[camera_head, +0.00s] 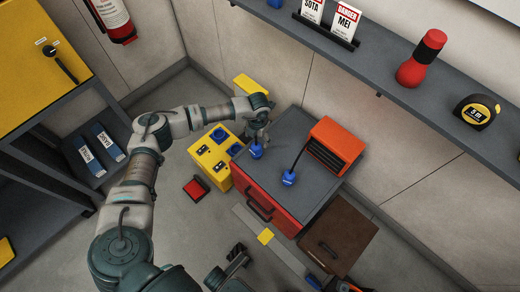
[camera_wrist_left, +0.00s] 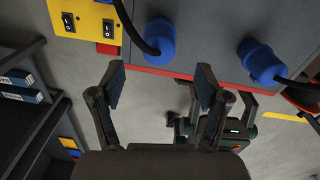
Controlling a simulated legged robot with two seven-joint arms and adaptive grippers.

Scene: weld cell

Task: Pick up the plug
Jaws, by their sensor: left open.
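Two blue plugs with black cables are on the grey top of the red cabinet (camera_head: 275,205). One plug (camera_head: 256,151) is near the cabinet's back left; the other plug (camera_head: 289,178) is nearer the middle, beside the orange box. My left gripper (camera_head: 259,132) is just behind the first plug. In the left wrist view, its two fingers (camera_wrist_left: 160,82) are spread and empty. The first plug (camera_wrist_left: 160,40) shows beyond the gap between the fingertips, apart from them. The second plug (camera_wrist_left: 262,62) is off to the right.
An orange slotted box (camera_head: 335,146) stands on the cabinet's right side. A yellow box with switches and blue sockets (camera_head: 213,155) stands left of the cabinet. A grey shelf (camera_head: 385,85) runs along the wall. Dark mechanical parts (camera_head: 230,268) show at the bottom.

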